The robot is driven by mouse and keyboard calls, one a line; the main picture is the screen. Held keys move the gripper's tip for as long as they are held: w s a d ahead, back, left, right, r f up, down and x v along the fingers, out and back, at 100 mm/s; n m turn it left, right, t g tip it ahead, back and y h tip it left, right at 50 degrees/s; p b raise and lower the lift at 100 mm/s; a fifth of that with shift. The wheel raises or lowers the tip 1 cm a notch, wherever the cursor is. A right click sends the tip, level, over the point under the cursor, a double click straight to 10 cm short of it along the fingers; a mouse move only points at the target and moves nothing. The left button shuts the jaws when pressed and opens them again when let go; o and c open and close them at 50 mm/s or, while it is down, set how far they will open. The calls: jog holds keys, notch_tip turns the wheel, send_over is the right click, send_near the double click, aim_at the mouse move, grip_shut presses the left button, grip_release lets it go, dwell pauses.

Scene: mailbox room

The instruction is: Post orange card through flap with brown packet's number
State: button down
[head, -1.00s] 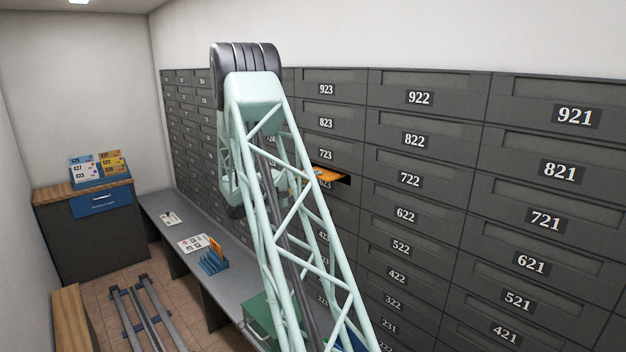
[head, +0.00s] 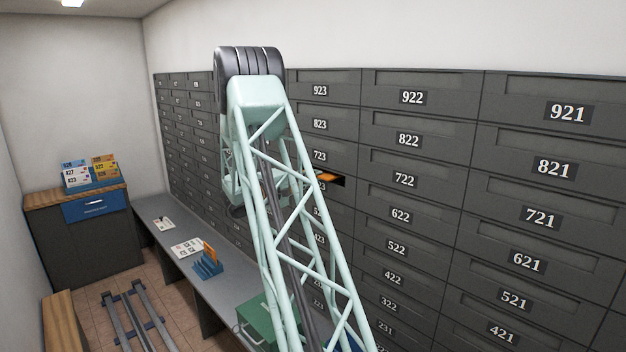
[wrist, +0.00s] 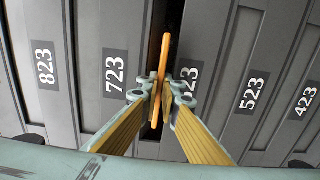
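The orange card (wrist: 165,60) stands edge-on between the fingertips of my gripper (wrist: 162,92) in the wrist view. My gripper is shut on it. The card's far part reaches into a dark open slot, the flap between 723 and 523. That flap's number plate (wrist: 189,78) is partly hidden by a finger; its end reads 23. In the head view a piece of the orange card (head: 328,177) shows at the open flap below 723, and my arm hides the gripper. I cannot make out a brown packet in either view.
The mailbox wall (head: 412,180) fills the right side. A grey bench (head: 150,206) runs below it with a blue rack (head: 207,266), a printed sheet (head: 187,247) and a green box (head: 262,322). A wooden-topped cabinet (head: 75,195) with a card rack stands at the far left.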

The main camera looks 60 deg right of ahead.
jog(key=shift+s+d, duration=0.15)
jog(key=shift+d, duration=0.35)
jog(key=c, duration=2.8)
grip_release()
jog(key=shift+a+b, duration=0.1)
jog(key=shift+b, duration=0.25)
jog(key=b+v, duration=0.4)
jog(key=v, duration=0.4)
jog(key=shift+a+b, duration=0.35)
jog(key=shift+b, duration=0.05)
jog(key=shift+c, duration=0.4)
grip_shut()
